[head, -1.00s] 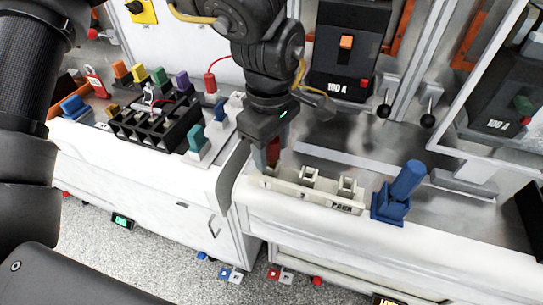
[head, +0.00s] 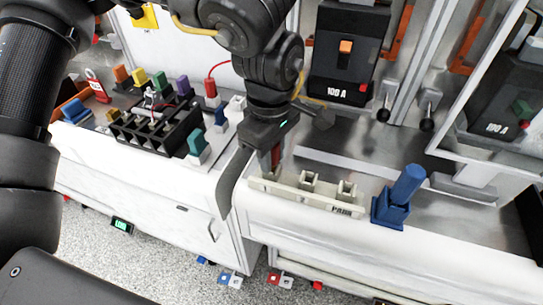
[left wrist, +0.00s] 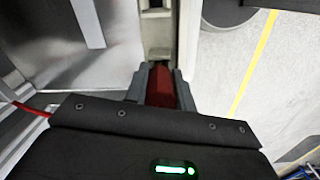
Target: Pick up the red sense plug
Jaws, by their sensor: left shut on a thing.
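A dark red plug (head: 276,156) is between the fingers of my left gripper (head: 269,162), at the left slot of the pale PARK rack (head: 318,198). In the left wrist view the red plug (left wrist: 161,88) fills the gap between the two grey fingers (left wrist: 160,90), which are shut on it. Its lower end is hidden, so I cannot tell whether it still sits in the slot. Another red piece with a red lead (head: 211,91) stands by the left bench's terminals. My right gripper is not in view.
A blue handled part (head: 400,195) stands right of the rack. A black terminal block (head: 155,125) and several coloured plugs are on the left bench. A 100 A breaker (head: 345,55) and black-knobbed levers (head: 427,122) are behind. A gap separates the benches.

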